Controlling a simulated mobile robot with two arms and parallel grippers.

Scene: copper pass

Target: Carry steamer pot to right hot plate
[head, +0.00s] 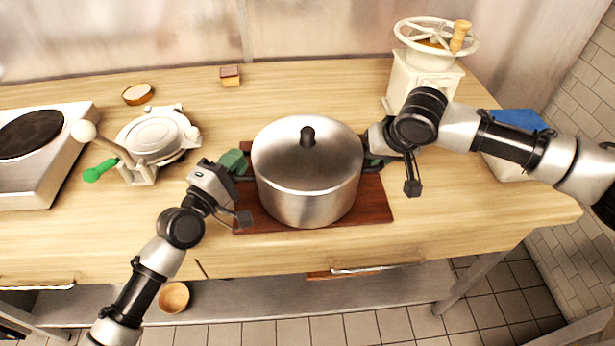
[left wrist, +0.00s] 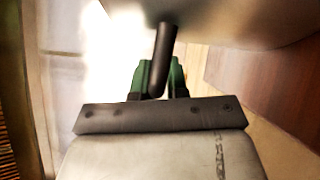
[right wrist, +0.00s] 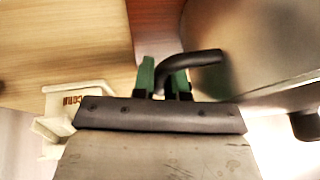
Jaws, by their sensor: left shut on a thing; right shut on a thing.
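The steamer pot (head: 305,175) is a large silver pot with a lid and a black knob. It appears upright over a dark red-brown board (head: 375,205) in the middle of the counter; I cannot tell whether it touches the board. My left gripper (head: 238,165) is shut on the pot's left handle, and its green fingers clasp the dark handle (left wrist: 162,60) in the left wrist view. My right gripper (head: 375,160) is shut on the right handle (right wrist: 195,62), partly hidden by the wrist in the head view. The right hot plate is not identifiable in view.
A hot plate (head: 60,150) with a dark burner stands at the far left. A round press with a green-tipped handle (head: 155,135) is beside it. A cream grinder (head: 425,75) stands behind my right arm. A blue-topped container (head: 515,125) sits at the right. A small block (head: 230,76) lies behind.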

